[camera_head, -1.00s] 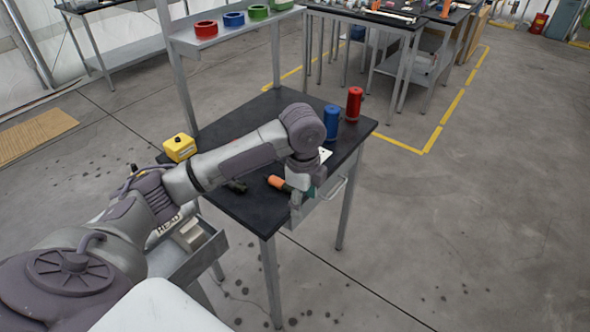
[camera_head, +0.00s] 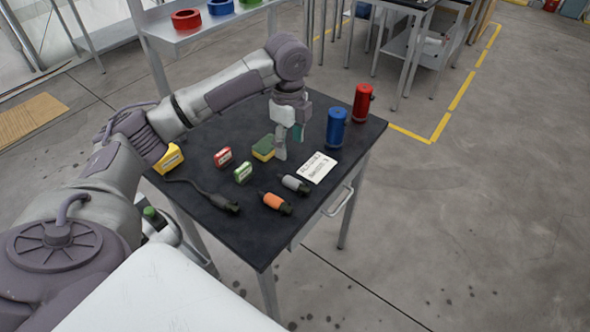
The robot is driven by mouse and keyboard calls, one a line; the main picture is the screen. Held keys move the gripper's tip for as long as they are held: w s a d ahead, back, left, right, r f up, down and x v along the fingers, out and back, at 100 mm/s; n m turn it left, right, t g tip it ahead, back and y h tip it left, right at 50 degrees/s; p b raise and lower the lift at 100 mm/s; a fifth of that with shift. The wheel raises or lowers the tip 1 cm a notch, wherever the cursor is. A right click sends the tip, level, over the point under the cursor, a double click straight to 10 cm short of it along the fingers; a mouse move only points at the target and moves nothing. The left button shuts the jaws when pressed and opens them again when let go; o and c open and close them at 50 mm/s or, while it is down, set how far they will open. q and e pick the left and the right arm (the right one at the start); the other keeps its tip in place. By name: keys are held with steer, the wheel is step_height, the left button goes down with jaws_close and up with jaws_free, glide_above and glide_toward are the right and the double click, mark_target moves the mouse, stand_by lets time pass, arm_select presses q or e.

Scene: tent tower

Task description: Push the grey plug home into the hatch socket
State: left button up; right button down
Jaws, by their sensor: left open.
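The grey plug (camera_head: 294,183) lies on its side on the dark table top, with its dark end toward the right. An orange plug (camera_head: 275,203) of similar shape lies just in front of it. My left gripper (camera_head: 288,145) points down above the table, behind the grey plug, apart from it. It is open, with nothing seen between its fingers. I cannot make out a hatch socket in this view. My right gripper is not in view.
The table (camera_head: 240,238) also holds a black cable (camera_head: 210,196), a white paper note (camera_head: 317,167), a sponge (camera_head: 263,148), small red and green boxes, a yellow box (camera_head: 169,158), a blue canister (camera_head: 336,127) and a red canister (camera_head: 362,102). A drawer handle sticks out in front.

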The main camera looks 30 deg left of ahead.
arm_select(q)
steer(key=p, duration=0.1)
glide_above(292, 179)
steer(key=f, duration=0.5)
steer(key=s+f, duration=0.1)
steer(key=f, duration=0.1)
steer(key=shift+f, duration=0.35)
steer(key=shift+w+f, duration=0.15)
steer(key=shift+f, duration=0.15)
steer(key=f, duration=0.1)
steer(key=f+p, duration=0.1)
steer(key=f, duration=0.2)
steer(key=shift+w, duration=0.25)
steer(key=shift+f+p, duration=0.3)
steer(key=shift+f, duration=0.25)
steer(key=shift+c, duration=1.3)
jaws_close()
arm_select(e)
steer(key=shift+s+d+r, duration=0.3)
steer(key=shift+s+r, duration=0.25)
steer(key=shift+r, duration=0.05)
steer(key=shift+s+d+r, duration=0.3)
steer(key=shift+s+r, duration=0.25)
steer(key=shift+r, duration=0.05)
arm_select(q)
steer(key=shift+r, duration=0.1)
